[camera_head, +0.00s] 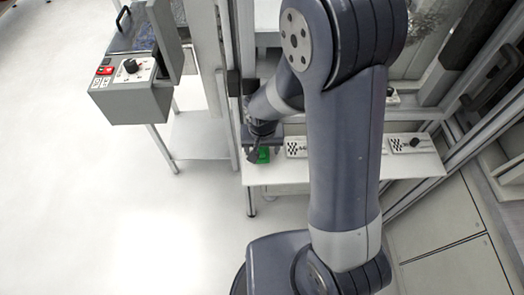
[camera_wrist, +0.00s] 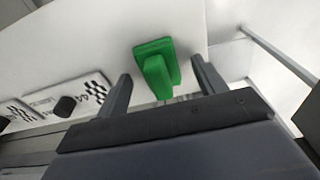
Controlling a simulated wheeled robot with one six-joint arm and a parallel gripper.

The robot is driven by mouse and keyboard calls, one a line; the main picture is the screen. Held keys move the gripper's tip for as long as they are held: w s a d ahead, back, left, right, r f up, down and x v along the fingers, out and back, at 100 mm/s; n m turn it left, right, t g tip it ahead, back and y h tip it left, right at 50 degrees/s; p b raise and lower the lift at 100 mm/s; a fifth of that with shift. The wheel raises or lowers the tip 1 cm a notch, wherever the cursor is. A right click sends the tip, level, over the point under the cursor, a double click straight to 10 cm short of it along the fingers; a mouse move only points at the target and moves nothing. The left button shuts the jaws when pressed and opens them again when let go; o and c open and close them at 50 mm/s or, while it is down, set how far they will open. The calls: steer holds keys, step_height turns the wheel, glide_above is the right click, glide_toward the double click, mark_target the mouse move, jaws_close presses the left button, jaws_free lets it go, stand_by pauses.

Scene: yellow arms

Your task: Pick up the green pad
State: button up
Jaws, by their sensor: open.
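The green pad (camera_wrist: 157,68) lies on a white shelf (camera_wrist: 85,30) in the wrist view, with a raised green part standing up from it. My gripper (camera_wrist: 160,85) is open, with one finger on each side of the pad in that view. No contact between fingers and pad is visible. In the head view the green pad (camera_head: 263,155) shows small at the left end of the shelf. My gripper (camera_head: 254,153) is right at it there, and partly covers it.
White plates with checker marks and black knobs lie along the shelf, one at its right part (camera_head: 411,143). A grey control box (camera_head: 135,88) with a red switch stands at upper left. Metal frame posts rise behind the shelf. The floor at left is clear.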

steer(key=shift+c, duration=0.5)
steer(key=c, duration=1)
steer(key=shift+o, duration=0.2)
steer(key=shift+r, duration=0.1)
steer(key=shift+r, duration=0.7)
step_height(320, 180, up, 2)
steer(key=shift+r, duration=0.1)
steer(key=s+b, duration=0.3)
steer(key=s, duration=1.5)
steer(key=shift+a, duration=0.3)
steer(key=o, duration=0.4)
steer(key=c, duration=0.3)
